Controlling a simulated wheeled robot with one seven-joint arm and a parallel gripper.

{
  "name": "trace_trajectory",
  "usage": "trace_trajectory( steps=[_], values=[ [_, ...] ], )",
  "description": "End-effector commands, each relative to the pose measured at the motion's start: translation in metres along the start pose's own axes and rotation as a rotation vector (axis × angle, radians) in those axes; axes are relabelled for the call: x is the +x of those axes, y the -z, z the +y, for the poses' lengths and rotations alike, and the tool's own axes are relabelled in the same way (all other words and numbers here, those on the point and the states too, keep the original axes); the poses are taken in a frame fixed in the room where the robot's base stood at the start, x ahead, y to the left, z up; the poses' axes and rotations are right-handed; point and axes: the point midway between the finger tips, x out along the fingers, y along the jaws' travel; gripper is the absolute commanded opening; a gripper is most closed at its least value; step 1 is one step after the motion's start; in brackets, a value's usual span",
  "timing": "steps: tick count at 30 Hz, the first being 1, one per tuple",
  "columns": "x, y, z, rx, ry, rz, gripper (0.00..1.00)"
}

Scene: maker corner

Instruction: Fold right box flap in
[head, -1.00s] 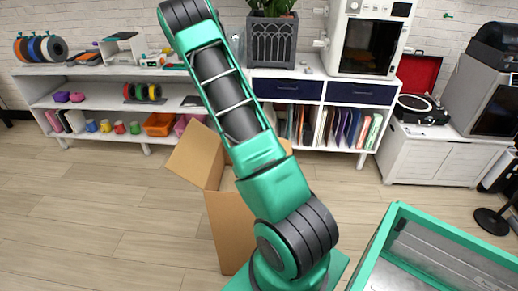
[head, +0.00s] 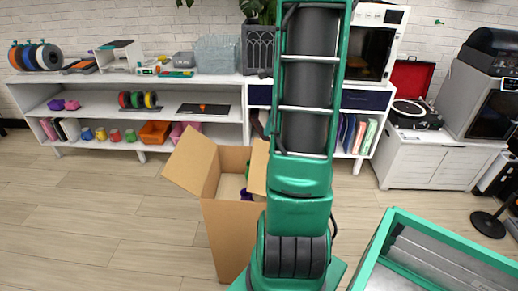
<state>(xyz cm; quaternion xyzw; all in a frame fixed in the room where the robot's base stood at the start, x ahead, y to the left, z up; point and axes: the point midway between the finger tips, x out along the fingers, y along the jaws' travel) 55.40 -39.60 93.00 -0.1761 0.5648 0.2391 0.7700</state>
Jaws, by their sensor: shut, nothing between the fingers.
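A tall brown cardboard box (head: 228,245) stands open on the floor, just left of my arm. Its left flap (head: 190,160) sticks up and out to the left. Its right flap (head: 259,168) stands raised at the right side, partly covered by my arm. My arm rises upright in front of the box's right side and leaves the top of the picture. A small teal part of my arm shows behind it, just above the right flap.
A teal-framed bin (head: 440,250) stands at the front right. A white shelf (head: 210,100) with spools and craft things runs along the back wall. A white cabinet (head: 425,160) with a record player is at the right. The wooden floor (head: 100,220) left of the box is clear.

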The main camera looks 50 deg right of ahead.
Motion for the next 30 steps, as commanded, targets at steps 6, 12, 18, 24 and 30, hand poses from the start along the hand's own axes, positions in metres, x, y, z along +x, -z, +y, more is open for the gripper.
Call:
trace_trajectory(
  steps=[6,12,18,24,30],
  values=[
    [0.027,0.0,0.001,0.0,-0.006,0.0,0.0],
    [0.065,0.0,0.001,-0.001,-0.007,0.001,0.0],
    [0.101,0.0,0.002,0.0,-0.006,0.001,0.0],
    [0.127,0.0,0.001,-0.002,-0.005,0.001,0.0],
    [0.137,0.0,0.001,-0.002,-0.003,0.001,0.0]
  ],
)
